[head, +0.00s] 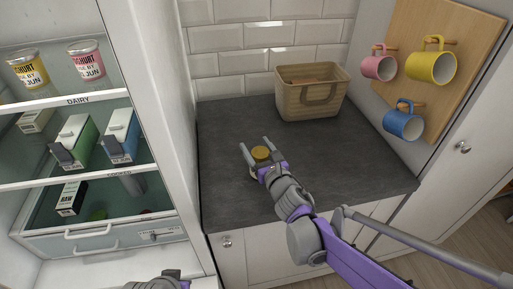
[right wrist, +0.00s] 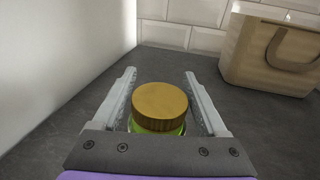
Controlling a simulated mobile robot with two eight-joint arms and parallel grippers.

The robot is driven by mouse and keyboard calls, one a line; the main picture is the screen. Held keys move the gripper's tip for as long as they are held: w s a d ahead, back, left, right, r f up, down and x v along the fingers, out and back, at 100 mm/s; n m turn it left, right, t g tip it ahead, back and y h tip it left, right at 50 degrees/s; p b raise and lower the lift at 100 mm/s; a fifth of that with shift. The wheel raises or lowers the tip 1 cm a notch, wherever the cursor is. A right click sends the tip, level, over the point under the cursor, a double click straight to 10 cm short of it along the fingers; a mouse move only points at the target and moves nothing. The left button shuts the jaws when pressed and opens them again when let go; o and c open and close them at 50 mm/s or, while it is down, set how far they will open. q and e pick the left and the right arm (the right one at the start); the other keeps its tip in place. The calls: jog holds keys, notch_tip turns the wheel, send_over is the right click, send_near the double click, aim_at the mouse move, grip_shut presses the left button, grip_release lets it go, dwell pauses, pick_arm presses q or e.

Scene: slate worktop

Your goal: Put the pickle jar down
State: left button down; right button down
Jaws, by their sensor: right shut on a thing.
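The pickle jar (head: 261,154) has a gold lid and is over the slate worktop (head: 225,125). In the right wrist view the jar (right wrist: 160,102) sits upright between the fingers, with a little green showing under the lid. My right gripper (head: 256,147) is shut on the jar, one finger on each side; it also shows in the right wrist view (right wrist: 160,75). The jar's base is hidden, so I cannot tell whether it touches the worktop. A part of my left arm (head: 160,282) shows at the bottom edge; its fingers are not visible.
A wicker basket (head: 310,92) stands at the back right of the worktop. Pink (head: 378,66), yellow (head: 431,67) and blue (head: 403,124) mugs hang on a wooden board. An open fridge (head: 75,100) with food stands left. The worktop around the jar is clear.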

grip_release()
jog(key=shift+f, duration=0.1)
jog(key=shift+r, duration=0.2)
jog(key=v, duration=1.2)
